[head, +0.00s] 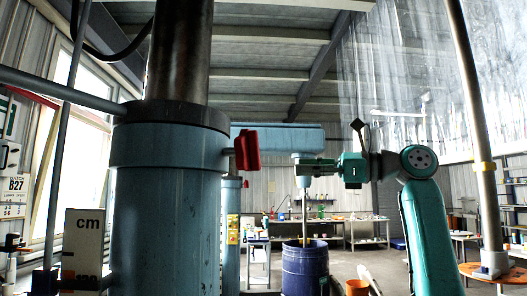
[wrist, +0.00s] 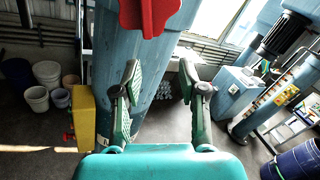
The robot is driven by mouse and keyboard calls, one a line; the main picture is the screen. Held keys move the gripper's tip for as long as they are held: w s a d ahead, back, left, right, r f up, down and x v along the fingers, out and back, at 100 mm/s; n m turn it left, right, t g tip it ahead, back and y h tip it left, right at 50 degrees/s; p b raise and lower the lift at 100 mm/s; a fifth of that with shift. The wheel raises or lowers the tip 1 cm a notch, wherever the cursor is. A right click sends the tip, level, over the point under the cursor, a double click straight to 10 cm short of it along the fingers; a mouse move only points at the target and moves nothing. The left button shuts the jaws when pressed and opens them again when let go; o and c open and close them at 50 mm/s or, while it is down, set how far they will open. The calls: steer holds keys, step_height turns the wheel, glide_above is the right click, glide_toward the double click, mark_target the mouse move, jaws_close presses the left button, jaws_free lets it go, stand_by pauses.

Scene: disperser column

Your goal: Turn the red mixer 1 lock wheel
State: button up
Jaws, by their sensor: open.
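The red mixer 1 lock wheel (head: 247,150) sits on the right side of the large blue column (head: 165,200), just below its dark collar. It is also at the top edge of the wrist view (wrist: 150,14), partly cut off, in front of the blue column (wrist: 135,60). My gripper (head: 314,166) is to the right of the wheel and slightly lower in the head view, apart from it. In the wrist view its two green fingers (wrist: 159,76) are spread with nothing between them, below the wheel in the picture.
A dark blue drum (head: 305,268) stands below. A second red handle (head: 245,184) is on a farther column.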

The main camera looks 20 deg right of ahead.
mark_target(242, 150)
step_height(242, 150, up, 4)
steer(key=s+g, duration=0.1)
steer(key=s, duration=0.2)
steer(key=x, duration=1.1)
steer(key=shift+a+r, duration=0.15)
steer(key=shift+a, duration=0.2)
steer(key=shift+s, duration=0.1)
jaws_close()
